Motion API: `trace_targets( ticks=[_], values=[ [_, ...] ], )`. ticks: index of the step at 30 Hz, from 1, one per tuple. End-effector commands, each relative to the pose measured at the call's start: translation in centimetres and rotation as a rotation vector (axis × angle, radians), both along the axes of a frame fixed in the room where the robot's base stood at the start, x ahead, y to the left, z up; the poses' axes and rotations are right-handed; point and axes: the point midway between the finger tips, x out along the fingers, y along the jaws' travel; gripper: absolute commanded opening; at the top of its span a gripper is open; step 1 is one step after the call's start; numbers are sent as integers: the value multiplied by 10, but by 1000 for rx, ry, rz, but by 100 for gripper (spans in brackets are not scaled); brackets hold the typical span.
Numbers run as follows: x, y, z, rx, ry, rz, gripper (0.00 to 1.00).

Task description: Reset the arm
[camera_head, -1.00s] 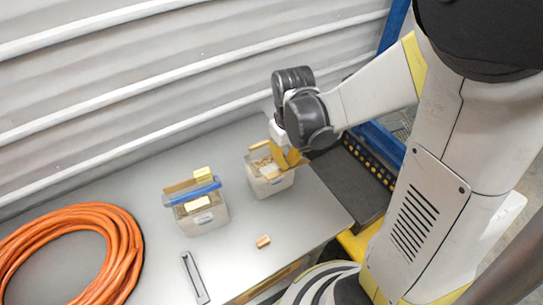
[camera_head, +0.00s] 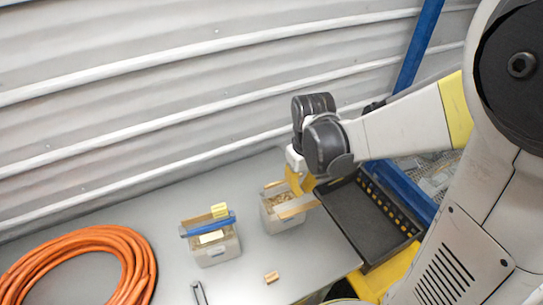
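My gripper (camera_head: 299,178) is yellow and hangs at the end of my arm, over or beside the back of the right-hand bin. Its fingertips are small and partly hidden, so I cannot tell whether it is open or shut, or whether it touches the bin. The right bin (camera_head: 284,224) is a pale box with brown granular substrate and a wooden strip (camera_head: 297,206) across its top. My arm reaches in from the right side of the picture.
A second pale bin (camera_head: 213,251) with a blue bar (camera_head: 208,224) and a yellow block (camera_head: 220,210) stands left. A small wooden block (camera_head: 271,277) and a dark grey channel piece (camera_head: 199,293) lie in front. An orange hose coil (camera_head: 148,262) lies far left. A black tray (camera_head: 365,225) is right.

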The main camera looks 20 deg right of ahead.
Motion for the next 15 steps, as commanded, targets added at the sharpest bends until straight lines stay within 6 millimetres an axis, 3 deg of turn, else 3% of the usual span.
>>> trace_targets(
  ticks=[8, 15],
  values=[
    [-3, 1, 10, 0, -29, -9, 0],
    [-20, 6, 67, 3, -227, -70, 0]
  ],
)
